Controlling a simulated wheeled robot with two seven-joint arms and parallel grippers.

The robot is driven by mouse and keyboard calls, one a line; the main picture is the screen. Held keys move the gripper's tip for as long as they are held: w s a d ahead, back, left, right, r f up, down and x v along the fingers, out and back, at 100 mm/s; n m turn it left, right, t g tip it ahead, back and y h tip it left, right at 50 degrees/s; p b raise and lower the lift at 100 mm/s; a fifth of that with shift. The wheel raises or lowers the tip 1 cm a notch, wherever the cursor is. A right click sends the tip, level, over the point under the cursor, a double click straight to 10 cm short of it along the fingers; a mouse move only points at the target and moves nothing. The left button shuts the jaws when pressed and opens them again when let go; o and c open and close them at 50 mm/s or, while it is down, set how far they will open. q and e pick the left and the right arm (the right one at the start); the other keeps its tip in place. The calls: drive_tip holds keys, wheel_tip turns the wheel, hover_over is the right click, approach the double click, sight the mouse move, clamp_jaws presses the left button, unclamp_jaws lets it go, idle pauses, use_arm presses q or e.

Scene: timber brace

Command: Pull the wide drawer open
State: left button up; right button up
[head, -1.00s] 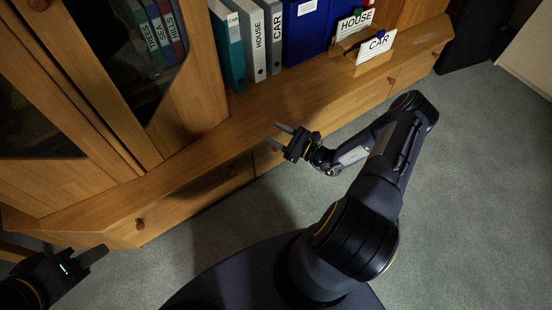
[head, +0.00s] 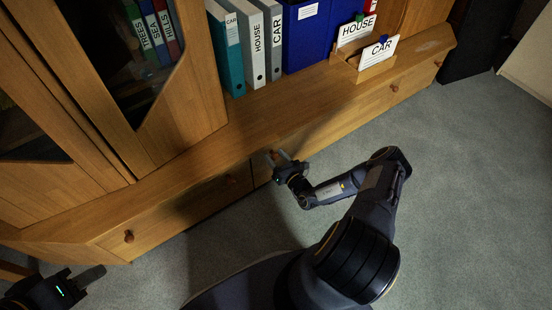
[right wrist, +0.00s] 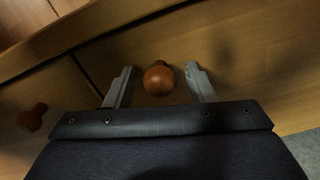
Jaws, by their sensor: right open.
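The wide drawer's wooden front (head: 330,128) is in the low base of the cabinet and looks shut. In the right wrist view, a round reddish-brown knob (right wrist: 158,79) on the front sits between the two fingers of my right gripper (right wrist: 158,84). Gaps show on both sides of the knob, so the fingers do not grip it. In the head view, my right gripper (head: 287,159) is open close against the drawer front, where the fingers partly hide the knob. My left gripper (head: 88,276) is low at the left, away from the cabinet; its opening is unclear.
Another drawer front (head: 180,212) with knobs (head: 128,236) lies to the left, past a vertical seam. Binders (head: 252,45) and card holders labelled HOUSE and CAR (head: 378,58) stand on the ledge above. Grey carpet (head: 460,190) is free in front.

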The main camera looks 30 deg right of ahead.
drive_tip(key=shift+w, duration=0.1)
clamp_jaws()
idle(0.3)
drive_tip(key=shift+s+d+p, duration=0.1)
drive_tip(key=shift+s+p, duration=0.2)
drive_tip(key=shift+s, duration=0.5)
drive_tip(key=s+d+p, duration=0.2)
drive_tip(key=s, duration=2.5)
drive_tip(key=shift+s, duration=0.4)
